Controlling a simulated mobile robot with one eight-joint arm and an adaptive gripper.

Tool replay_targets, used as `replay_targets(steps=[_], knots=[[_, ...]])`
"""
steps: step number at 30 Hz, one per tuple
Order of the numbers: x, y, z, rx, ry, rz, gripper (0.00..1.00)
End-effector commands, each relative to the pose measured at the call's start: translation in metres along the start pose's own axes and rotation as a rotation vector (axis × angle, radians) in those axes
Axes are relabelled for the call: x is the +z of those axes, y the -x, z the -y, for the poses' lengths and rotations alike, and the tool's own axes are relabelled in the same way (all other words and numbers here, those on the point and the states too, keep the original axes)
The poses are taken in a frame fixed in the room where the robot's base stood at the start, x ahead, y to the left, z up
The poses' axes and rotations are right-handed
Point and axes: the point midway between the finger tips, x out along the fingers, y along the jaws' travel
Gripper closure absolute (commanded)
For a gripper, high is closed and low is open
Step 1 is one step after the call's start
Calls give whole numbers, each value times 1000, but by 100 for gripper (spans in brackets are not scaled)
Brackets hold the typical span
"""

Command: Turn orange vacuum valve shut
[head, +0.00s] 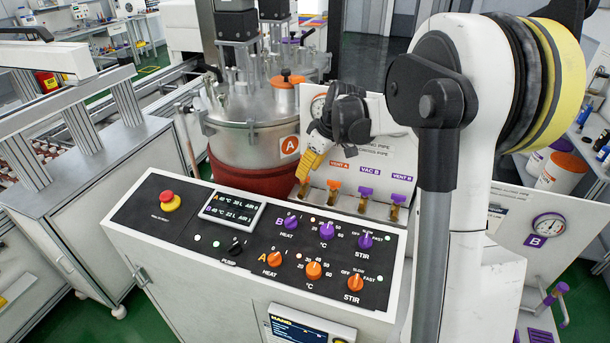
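A row of small valves on brass bodies stands along the back of the control console, below a white label panel. The valve at the left end of the row (304,190) shows only its brass lower part; its handle and label are hidden behind my gripper. My gripper (301,178) points down over it with its yellow fingers close together in this view. I cannot tell whether they touch the handle or grip it. To the right are an orange handle (334,185) under "VENT A", a purple handle (366,191) under "VAC B" and a purple one (397,198) under "VENT B".
The console (215,255) carries a red stop button (168,197), a display (234,211) and several orange and purple knobs. A steel vessel (245,140) marked A stands behind, left of my gripper. A purple-rimmed gauge (547,227) is at right. My arm covers the right-centre.

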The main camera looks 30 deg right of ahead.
Motion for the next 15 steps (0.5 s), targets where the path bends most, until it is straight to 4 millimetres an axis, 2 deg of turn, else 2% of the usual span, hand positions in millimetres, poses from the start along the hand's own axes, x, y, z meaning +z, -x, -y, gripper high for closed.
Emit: replay_targets(steps=[3, 9, 15], knots=[[0, 29, 0, 0, 0, 1, 68], [1, 69, 0, 0, -1, 1, 68], [0, 88, 0, 0, 1, 0, 68]])
